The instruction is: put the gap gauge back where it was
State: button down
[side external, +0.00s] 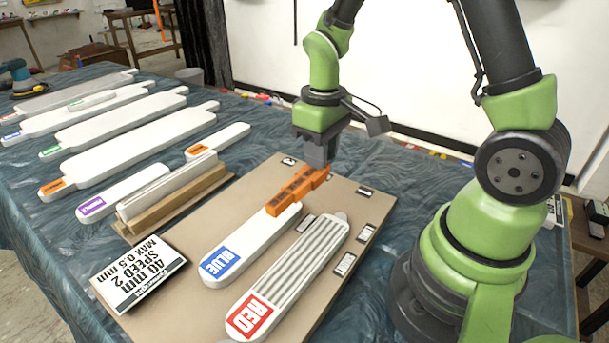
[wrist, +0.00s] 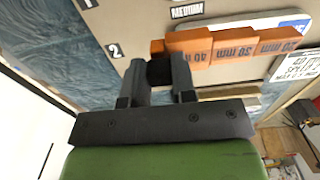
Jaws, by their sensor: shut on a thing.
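The gap gauge is an orange stepped block (side external: 297,190) marked in mm steps. My gripper (side external: 319,160) is shut on its far end. In the wrist view my gripper (wrist: 160,72) has its fingers around the gauge (wrist: 230,47), whose printed steps face the camera. The gauge's other end lies over or against the far end of the white piece labelled BLUE (side external: 245,248). I cannot tell whether they touch. To the right lies the ribbed white piece labelled RED (side external: 290,275). Both lie on the tan board (side external: 190,305).
A card reading 40 mm, speed 2 (side external: 138,273) lies at the board's left corner. A wooden holder with a white strip (side external: 172,195) stands to the left. Several white labelled paddles (side external: 130,150) lie farther left. Small label tags (side external: 345,264) lie along the board's right side.

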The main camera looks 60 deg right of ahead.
jog(key=shift+r, duration=0.35)
jog(key=shift+w, duration=0.2)
jog(key=w+a+m, duration=0.4)
jog(key=w, duration=1)
notch_tip(320, 180, down, 10)
jog(key=shift+w+r, duration=0.1)
jog(key=shift+r, duration=0.05)
jog(key=c, duration=0.9)
grip_release()
jog(key=shift+c, duration=0.2)
